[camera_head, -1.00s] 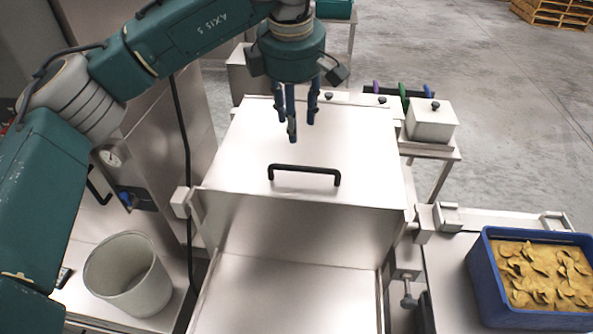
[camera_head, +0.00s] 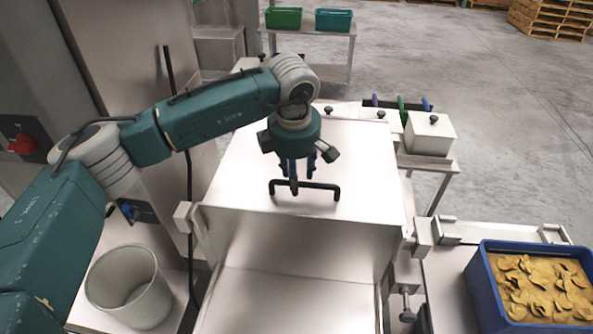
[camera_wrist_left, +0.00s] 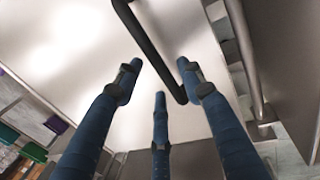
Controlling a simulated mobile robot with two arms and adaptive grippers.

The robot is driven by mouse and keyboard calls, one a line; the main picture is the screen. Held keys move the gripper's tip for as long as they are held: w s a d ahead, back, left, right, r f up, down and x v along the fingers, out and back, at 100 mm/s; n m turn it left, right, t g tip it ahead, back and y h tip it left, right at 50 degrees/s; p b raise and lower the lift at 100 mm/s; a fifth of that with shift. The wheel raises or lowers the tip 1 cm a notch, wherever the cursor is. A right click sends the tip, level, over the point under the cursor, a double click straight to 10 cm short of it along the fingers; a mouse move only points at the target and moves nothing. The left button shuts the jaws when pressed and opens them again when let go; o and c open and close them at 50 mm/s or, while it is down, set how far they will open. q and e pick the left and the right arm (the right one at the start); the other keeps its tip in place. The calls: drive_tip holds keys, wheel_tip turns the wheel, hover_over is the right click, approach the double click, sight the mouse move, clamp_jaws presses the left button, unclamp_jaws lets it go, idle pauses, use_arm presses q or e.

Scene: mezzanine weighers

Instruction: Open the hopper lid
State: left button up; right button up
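The hopper lid (camera_head: 245,160) is a pale metal panel lying shut on the hopper, with a black bar handle (camera_head: 325,186) near its front edge. The handle also shows in the left wrist view (camera_wrist_left: 142,38) as a dark bar running down to the right finger. My left gripper (camera_head: 298,182) has three blue fingers pointing down at the left half of the handle. In the left wrist view the fingers (camera_wrist_left: 160,95) are spread apart, with nothing gripped. Whether the tips touch the handle is unclear. My right gripper is not in view.
A blue crate of chips (camera_head: 481,283) stands at the right on a steel surface. A white bucket (camera_head: 128,285) is at the lower left. A small lidded box (camera_head: 430,135) stands right of the hopper. Green (camera_head: 283,18) and teal (camera_head: 333,20) tubs are behind.

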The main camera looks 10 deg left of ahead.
use_arm(q)
drive_tip(key=shift+f, duration=0.15)
clamp_jaws()
drive_tip(key=w+r+p, duration=0.2)
drive_tip(key=w+r, duration=0.3)
drive_tip(key=r, duration=0.5)
drive_tip(key=w+r+p, duration=0.3)
drive_tip(key=w+r, duration=0.2)
drive_tip(key=r, duration=0.5)
drive_tip(key=shift+a, duration=0.1)
